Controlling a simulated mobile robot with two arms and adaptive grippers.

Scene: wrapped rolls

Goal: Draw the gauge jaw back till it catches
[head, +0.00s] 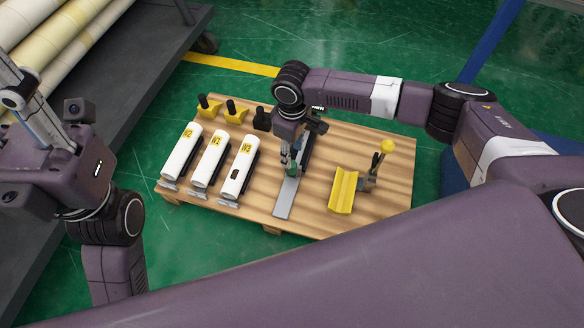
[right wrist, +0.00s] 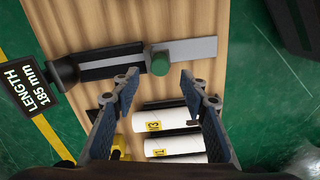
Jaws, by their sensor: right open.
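The length gauge lies on the wooden pallet, with a dark rail and a flat grey bar (head: 287,198). In the right wrist view its grey bar (right wrist: 195,50) runs to the right, and a sign (right wrist: 30,85) at the left reads LENGTH 185 mm. A green knob (right wrist: 159,62) sits on the rail, probably the gauge jaw's grip; it also shows in the head view (head: 293,169). My right gripper (right wrist: 158,80) is open and empty, its fingertips either side of the knob's line, just short of it in the picture. My left gripper (head: 30,95) is partly seen at the far left.
Three white wrapped rolls (head: 210,157) lie left of the gauge on the pallet (head: 390,205). Yellow and black pieces (head: 235,112) stand behind them. A grey rack (head: 125,75) is at the left.

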